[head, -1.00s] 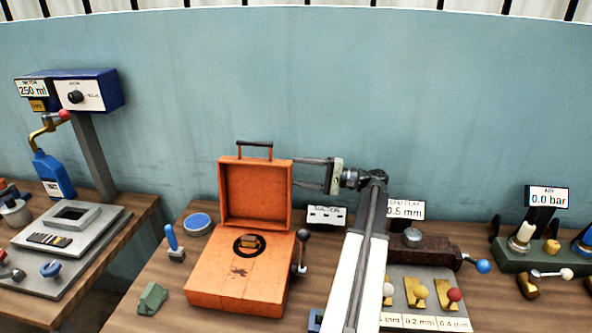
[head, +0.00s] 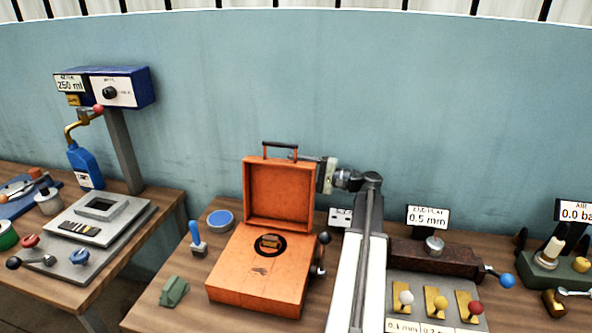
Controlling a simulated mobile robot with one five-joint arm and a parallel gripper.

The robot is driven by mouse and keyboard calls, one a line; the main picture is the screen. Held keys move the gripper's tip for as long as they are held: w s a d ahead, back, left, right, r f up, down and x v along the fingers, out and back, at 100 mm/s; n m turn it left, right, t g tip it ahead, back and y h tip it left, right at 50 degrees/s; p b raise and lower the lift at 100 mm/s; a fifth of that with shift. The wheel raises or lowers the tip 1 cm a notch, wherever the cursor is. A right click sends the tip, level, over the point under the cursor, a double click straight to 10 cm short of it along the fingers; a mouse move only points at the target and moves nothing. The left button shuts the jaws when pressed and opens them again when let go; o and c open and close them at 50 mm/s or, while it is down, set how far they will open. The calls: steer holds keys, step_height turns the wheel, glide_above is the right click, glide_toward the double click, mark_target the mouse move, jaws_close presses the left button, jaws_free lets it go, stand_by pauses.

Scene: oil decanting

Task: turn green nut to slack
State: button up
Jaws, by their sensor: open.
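No nut that I can clearly identify as green shows in the head view. A small faceted green block (head: 173,291) lies on the bench at the front left of the orange case, and I cannot tell whether it is a nut. My gripper (head: 312,174) is at the upper right edge of the orange case's raised lid (head: 279,190), pointing left. It is open. Its fingers are mostly hidden by the lid, and I cannot tell whether they touch it. Nothing shows held in it.
The open orange case (head: 255,285) has a round black opening. A blue-handled tool (head: 196,238) and a blue-topped round tin (head: 220,220) stand left of it. A dark rusty block (head: 430,257) is at right, behind coloured knobs. An air station (head: 547,258) is farther right. A gap separates the left bench (head: 150,250).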

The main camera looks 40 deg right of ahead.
jaws_close()
steer(key=shift+f+b, duration=0.15)
steer(key=shift+b, duration=0.4)
steer(key=shift+s+d+r+m+t+b, duration=0.1)
steer(key=shift+r+m+t+b, duration=0.25)
steer(key=shift+t+b, duration=0.95)
steer(key=shift+s+d+r+m+t+b, duration=0.1)
steer(key=shift+r+m+t+b, duration=0.15)
steer(key=shift+t+b, duration=0.95)
steer(key=shift+r+m+t+b, duration=0.25)
steer(key=shift+m+t+b, duration=0.25)
steer(key=shift+b, duration=1.45)
